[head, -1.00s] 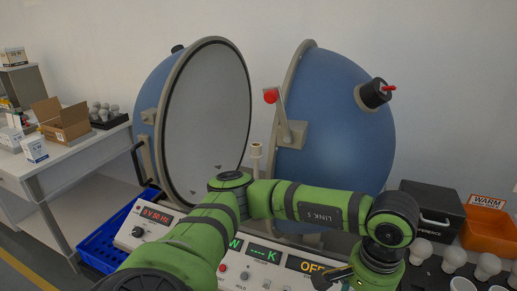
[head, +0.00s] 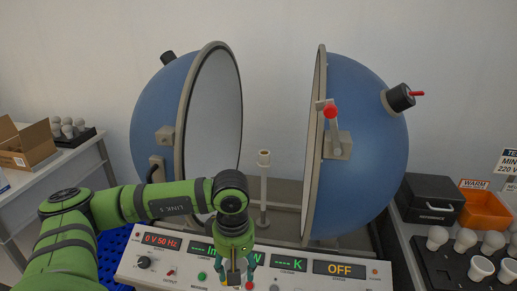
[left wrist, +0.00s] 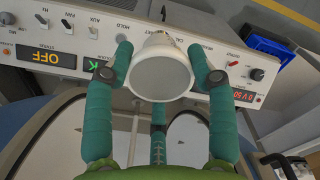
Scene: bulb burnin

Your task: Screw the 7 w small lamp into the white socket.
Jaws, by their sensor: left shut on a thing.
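My left gripper (head: 236,266) is in front of the control panel, below the head view's middle, pointing down. In the left wrist view its teal fingers (left wrist: 160,62) are shut on a white lamp (left wrist: 160,78). The lamp's wide flat face is toward the camera and its narrower neck points away. No wattage mark is readable on it. In the head view the lamp is mostly hidden by the gripper. A pale socket (head: 264,157) tops an upright post between the two halves of the blue sphere, behind and above the gripper. It looks empty. My right gripper is not in view.
The open sphere's left half (head: 165,115) and right half (head: 365,140) flank the post, with a gap between. The control panel (head: 190,262) runs along the front and reads OFF. Several lamps stand on a dark tray (head: 440,272) at right, near an orange bin (head: 484,208).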

